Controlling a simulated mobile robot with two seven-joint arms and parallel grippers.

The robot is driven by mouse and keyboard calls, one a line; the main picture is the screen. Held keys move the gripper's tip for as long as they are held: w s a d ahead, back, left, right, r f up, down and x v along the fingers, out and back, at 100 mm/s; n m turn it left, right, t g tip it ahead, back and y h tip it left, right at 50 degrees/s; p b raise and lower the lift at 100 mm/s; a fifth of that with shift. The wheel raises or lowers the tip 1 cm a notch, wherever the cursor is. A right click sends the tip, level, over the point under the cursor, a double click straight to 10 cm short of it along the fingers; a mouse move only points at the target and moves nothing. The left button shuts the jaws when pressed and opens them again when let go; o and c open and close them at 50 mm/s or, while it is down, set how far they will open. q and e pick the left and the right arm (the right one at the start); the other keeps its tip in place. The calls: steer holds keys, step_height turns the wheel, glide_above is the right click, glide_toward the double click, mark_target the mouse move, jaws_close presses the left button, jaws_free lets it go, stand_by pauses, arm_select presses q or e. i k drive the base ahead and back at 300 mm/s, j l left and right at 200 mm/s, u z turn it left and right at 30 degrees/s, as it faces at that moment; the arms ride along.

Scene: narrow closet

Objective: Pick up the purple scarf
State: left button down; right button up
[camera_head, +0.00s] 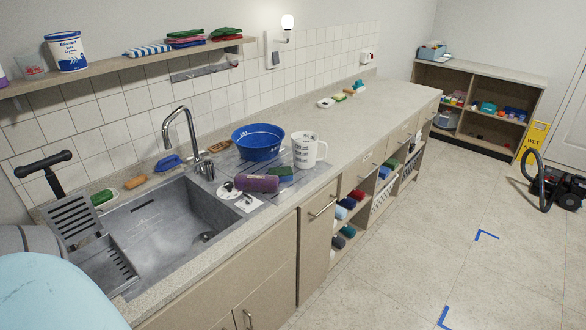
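A rolled purple cloth (257,183), which looks like the purple scarf, lies on the drainboard at the right rim of the sink (165,222). Its length runs left to right. White round pieces (240,198) lie just in front of and beside it. A dark green cloth or sponge (281,173) lies close behind its right end.
A blue basin (258,141) and a white measuring jug (306,150) stand behind the cloth. The tap (185,135) rises at the sink's back edge. A grey rack (75,218) sits at the sink's left. The countertop (365,112) beyond the jug is mostly clear.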

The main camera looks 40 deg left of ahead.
mark_target(250, 182)
steer(key=i+l, duration=0.1)
steer(key=i, duration=1.55)
steer(key=i+u, duration=0.2)
steer(key=i, duration=0.3)
steer(key=i+u, duration=0.15)
steer(key=i, duration=0.4)
steer(key=i+l+u, duration=0.2)
steer(key=i, duration=0.3)
steer(key=i+u, duration=0.1)
steer(key=u, duration=4)
